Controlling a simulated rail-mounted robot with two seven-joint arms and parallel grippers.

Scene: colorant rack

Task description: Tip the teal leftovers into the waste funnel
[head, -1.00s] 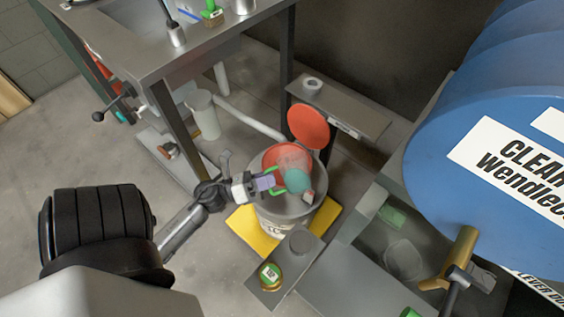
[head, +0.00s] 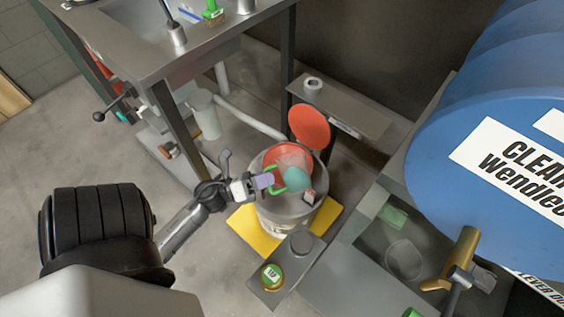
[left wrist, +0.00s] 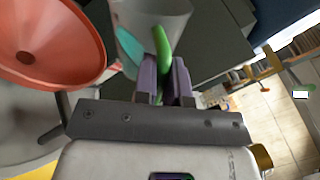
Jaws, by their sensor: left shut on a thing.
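My left gripper (head: 263,183) is shut on the green handle (head: 277,178) of a translucent cup (head: 294,160) with teal (head: 296,178) in it. In the left wrist view the purple fingers (left wrist: 165,80) close on the green handle (left wrist: 162,48); the cup (left wrist: 150,14) is above them, tilted, with teal (left wrist: 126,48) along its side. The red waste funnel (head: 289,152) sits on a grey drum with its red lid (head: 309,126) up. In the head view the cup overlaps the funnel; in the wrist view the funnel (left wrist: 48,42) lies left of the cup. My right gripper is not in view.
The drum (head: 280,206) stands on a yellow mat (head: 250,235). A small stand (head: 284,288) with a green-topped tin (head: 271,276) is in front. A steel sink bench (head: 130,45) is behind left, a large blue drum (head: 490,140) at right. Floor at left is clear.

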